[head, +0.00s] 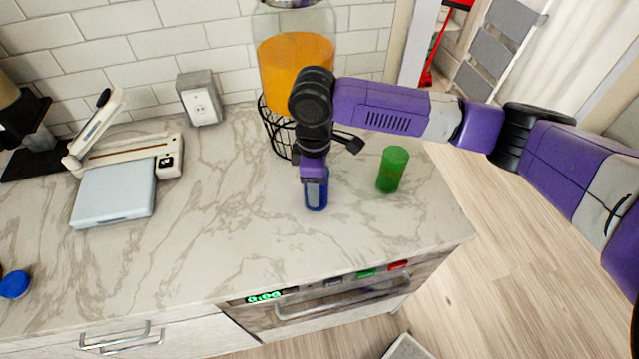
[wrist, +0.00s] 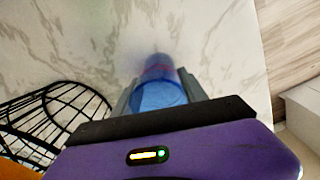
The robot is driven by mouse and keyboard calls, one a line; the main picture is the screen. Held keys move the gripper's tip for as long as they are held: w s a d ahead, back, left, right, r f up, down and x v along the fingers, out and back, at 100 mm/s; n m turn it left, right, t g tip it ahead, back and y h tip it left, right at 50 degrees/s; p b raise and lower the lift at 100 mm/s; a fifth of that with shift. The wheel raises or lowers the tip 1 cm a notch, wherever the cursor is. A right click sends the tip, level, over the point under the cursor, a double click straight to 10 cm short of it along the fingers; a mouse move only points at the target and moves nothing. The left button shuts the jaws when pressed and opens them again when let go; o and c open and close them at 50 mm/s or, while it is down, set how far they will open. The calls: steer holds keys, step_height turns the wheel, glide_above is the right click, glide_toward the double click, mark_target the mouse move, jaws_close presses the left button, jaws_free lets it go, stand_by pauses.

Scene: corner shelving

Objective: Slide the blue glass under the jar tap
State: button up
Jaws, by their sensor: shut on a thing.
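The blue glass (head: 316,194) stands on the marble counter in front of the jar, in the head view. My gripper (head: 315,180) reaches down over it and is shut on it. In the wrist view the blue glass (wrist: 160,95) sits between the two fingers of my gripper (wrist: 163,92). The jar (head: 295,55) holds orange liquid and sits on a black wire stand (head: 273,135) behind the gripper. The wire stand also shows at the left of the wrist view (wrist: 60,115). The jar's tap is hidden or cannot be made out behind my arm.
A green glass (head: 392,169) stands to the right of the blue glass. A grey and white appliance (head: 115,190) and an outlet box (head: 199,98) are at left. A blue round object (head: 14,284) lies at far left. The counter's front middle (head: 240,225) is clear.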

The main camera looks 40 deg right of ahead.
steer(key=shift+s+d, duration=0.1)
steer(key=shift+d, duration=0.25)
steer(key=o, duration=1.7)
steer(key=shift+c, duration=0.2)
steer(key=shift+r, duration=0.1)
step_height(320, 180, up, 8)
steer(key=b, duration=0.1)
steer(key=shift+a+f, duration=0.1)
steer(key=shift+f, duration=0.1)
